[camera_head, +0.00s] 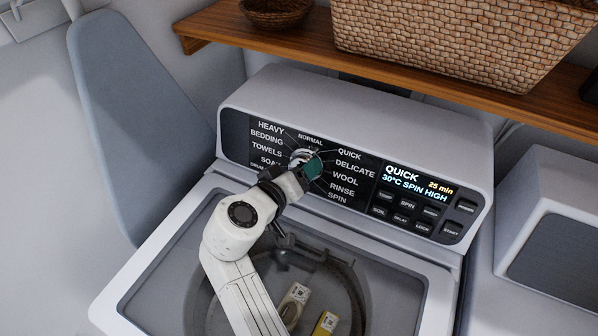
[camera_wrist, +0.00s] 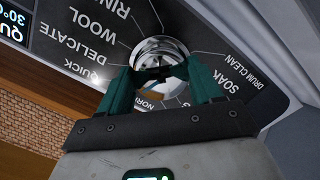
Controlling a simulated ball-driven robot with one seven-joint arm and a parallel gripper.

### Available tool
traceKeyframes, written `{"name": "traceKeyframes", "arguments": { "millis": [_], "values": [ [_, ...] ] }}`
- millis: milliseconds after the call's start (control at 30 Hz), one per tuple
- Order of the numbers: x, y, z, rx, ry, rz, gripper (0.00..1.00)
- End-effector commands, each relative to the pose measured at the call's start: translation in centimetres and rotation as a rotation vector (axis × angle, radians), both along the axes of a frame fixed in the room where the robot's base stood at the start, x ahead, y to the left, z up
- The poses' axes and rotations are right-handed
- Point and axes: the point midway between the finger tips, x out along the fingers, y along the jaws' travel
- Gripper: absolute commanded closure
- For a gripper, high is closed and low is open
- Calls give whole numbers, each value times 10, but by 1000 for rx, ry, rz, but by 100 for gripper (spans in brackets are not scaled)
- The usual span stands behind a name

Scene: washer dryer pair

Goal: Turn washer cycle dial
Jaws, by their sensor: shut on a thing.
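The washer's cycle dial (camera_wrist: 159,52) is a round chrome knob at the middle of a black panel with cycle names around it. In the head view the dial (camera_head: 300,157) is mostly hidden behind my gripper (camera_head: 310,166). In the wrist view the teal fingers of my gripper (camera_wrist: 172,75) are shut on the dial from both sides. The washer display (camera_head: 416,183) reads QUICK, 25 min, 30°C, SPIN HIGH. Cycle names such as HEAVY, NORMAL, QUICK and DELICATE ring the dial.
A wooden shelf (camera_head: 390,75) with a wicker basket (camera_head: 450,35) hangs above the washer. A blue-grey ironing board (camera_head: 130,120) leans at the left. A second white appliance (camera_head: 545,215) stands at the right. The washer's glass lid (camera_head: 385,285) lies below my arm.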

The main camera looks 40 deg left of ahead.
Motion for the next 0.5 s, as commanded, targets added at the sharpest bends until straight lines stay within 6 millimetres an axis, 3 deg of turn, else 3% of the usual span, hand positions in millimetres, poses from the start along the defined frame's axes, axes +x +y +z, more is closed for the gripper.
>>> {"name": "traceKeyframes", "arguments": {
  "millis": [500],
  "values": [
    [0,1,0,-275,-66,78,66]
  ]
}}
